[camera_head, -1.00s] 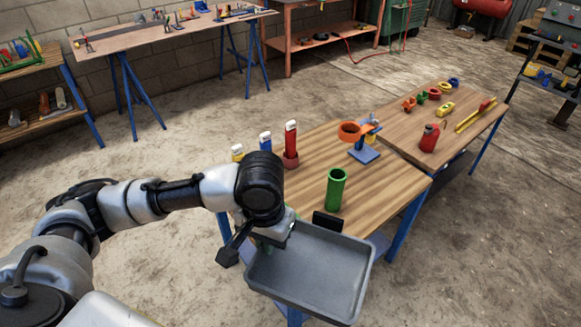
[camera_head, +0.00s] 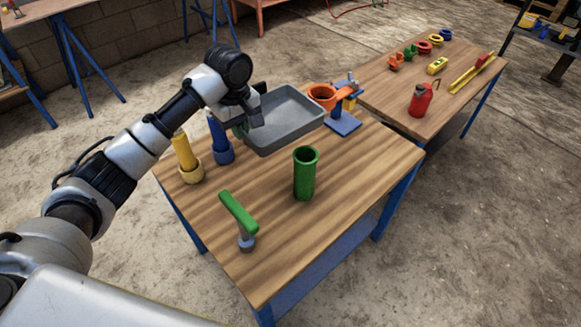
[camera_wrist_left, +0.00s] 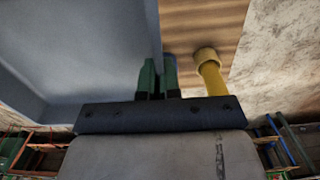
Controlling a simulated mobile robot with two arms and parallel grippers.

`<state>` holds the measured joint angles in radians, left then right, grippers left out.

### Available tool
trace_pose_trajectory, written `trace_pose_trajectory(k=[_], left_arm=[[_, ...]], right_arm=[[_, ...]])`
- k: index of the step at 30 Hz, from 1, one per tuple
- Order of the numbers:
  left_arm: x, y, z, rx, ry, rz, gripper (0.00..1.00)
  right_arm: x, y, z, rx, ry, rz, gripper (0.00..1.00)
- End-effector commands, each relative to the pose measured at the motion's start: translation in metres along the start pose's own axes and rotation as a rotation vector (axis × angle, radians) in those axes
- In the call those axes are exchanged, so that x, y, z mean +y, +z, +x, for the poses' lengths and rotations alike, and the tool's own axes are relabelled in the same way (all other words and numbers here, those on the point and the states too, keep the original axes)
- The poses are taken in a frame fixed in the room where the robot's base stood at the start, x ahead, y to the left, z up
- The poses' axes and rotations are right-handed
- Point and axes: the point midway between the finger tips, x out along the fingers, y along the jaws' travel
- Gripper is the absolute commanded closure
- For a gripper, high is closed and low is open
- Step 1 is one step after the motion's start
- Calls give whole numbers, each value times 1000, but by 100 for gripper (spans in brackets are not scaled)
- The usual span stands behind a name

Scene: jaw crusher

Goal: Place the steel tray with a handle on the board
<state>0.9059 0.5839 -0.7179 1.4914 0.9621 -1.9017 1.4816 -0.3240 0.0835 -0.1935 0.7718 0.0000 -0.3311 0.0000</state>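The grey steel tray (camera_head: 283,143) is a shallow rectangular pan, held slightly tilted above the back of the near wooden table. My left gripper (camera_head: 250,118) is at its left end and appears shut on its handle, which is mostly hidden. In the left wrist view, the tray (camera_wrist_left: 80,50) fills the upper left beside the gripper's fingers (camera_wrist_left: 158,78). No separate board can be told apart from the wooden tabletop (camera_head: 350,190). My right gripper is not in view.
Near the tray stand a green tube (camera_head: 305,175), a blue stick (camera_head: 219,140), a yellow stick (camera_head: 184,155) and an orange ring on a blue stand (camera_head: 343,122). A green-handled tool (camera_head: 240,215) stands at the front left. The tabletop's right front is clear.

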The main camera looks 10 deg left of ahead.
Motion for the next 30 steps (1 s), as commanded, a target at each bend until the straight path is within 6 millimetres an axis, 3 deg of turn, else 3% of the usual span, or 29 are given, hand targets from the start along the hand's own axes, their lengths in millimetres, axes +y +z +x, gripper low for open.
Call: trace_pose_trajectory(k=[5,18,26,30], left_arm=[[4,-10,20,1,1,-70,100],[3,-10,126,2,1,-68,100],[3,-10,150,3,2,-67,100],[3,-10,173,2,1,-66,100]], right_arm=[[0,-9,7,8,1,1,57],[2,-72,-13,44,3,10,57],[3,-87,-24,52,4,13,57],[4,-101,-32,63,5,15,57]])
